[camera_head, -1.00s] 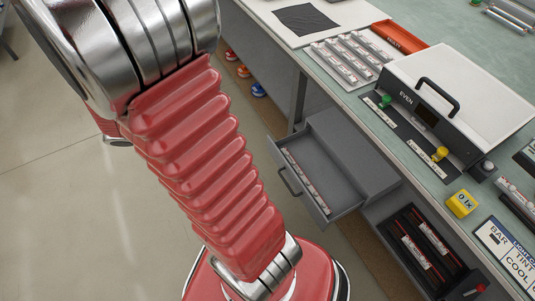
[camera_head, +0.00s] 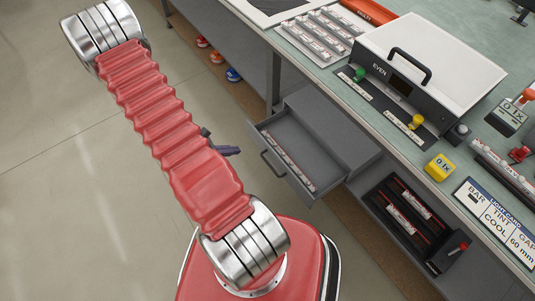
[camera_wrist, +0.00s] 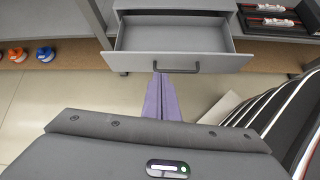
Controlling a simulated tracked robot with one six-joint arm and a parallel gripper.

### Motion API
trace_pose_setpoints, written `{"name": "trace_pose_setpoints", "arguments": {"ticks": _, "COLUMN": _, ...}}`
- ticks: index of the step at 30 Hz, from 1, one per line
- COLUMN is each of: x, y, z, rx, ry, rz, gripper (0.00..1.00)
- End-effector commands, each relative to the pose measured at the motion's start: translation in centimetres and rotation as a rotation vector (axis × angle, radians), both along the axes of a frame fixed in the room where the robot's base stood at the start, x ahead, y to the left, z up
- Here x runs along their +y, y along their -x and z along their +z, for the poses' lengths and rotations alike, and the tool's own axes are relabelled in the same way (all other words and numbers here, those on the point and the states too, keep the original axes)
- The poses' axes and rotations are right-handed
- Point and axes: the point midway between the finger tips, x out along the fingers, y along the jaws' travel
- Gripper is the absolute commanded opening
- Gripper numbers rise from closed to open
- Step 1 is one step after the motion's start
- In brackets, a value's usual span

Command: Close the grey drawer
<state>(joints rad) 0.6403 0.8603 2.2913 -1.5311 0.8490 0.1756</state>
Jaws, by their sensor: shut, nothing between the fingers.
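The grey drawer (camera_head: 264,133) stands pulled out of its grey cabinet (camera_head: 338,133) under the bench, with a strip of small labelled pieces (camera_head: 288,160) lying inside. In the wrist view the open drawer (camera_wrist: 175,38) is straight ahead, with its dark bar handle (camera_wrist: 176,70) on the front. My gripper (camera_wrist: 158,76) is shut and empty, its purple fingers pointing at the drawer front by the left end of the handle. I cannot tell whether they touch it. In the head view only a small part of my gripper (camera_head: 230,150) shows beyond my red arm, left of the drawer.
A black tray (camera_head: 400,215) with red-edged strips sits on the low shelf right of the drawer. The bench above holds a light box (camera_head: 430,60) and a yellow block (camera_head: 440,167). Several coloured items (camera_head: 217,57) lie under the bench at left. The floor before the drawer is clear.

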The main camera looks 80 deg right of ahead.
Motion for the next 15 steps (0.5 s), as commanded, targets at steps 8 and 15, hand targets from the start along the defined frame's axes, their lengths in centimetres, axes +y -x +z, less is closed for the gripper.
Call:
{"name": "trace_pose_setpoints", "arguments": {"ticks": 8, "x": 0.2, "y": 3.2, "z": -5.2, "rx": 0.078, "ry": -0.079, "rz": 0.064, "gripper": 0.00}}
{"name": "trace_pose_setpoints", "arguments": {"ticks": 15, "x": 0.3, "y": 3.5, "z": -5.7, "rx": 0.084, "ry": -0.088, "rz": 0.074, "gripper": 0.00}}
